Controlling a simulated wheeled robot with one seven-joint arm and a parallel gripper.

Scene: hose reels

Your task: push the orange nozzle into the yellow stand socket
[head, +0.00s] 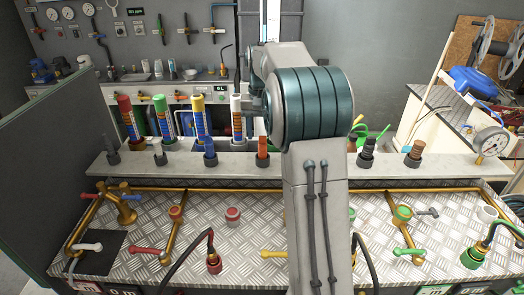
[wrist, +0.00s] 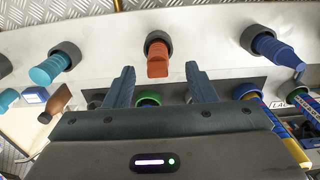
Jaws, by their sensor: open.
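The orange nozzle (head: 262,148) stands in a dark collar on the pale raised ledge, just left of my arm in the head view. In the wrist view the orange nozzle (wrist: 157,60) points down the picture, between and just beyond the fingertips. My gripper (wrist: 159,69) is open, with its two fingers apart and nothing between them. My arm hides the gripper in the head view.
A blue nozzle (head: 209,151) sits left of the orange one, and a teal nozzle (wrist: 52,66) on its other side. Red, green and white tubes stand behind the ledge (head: 330,168). A pressure gauge (head: 490,141) stands at the right. Pipes and valves cover the metal deck in front.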

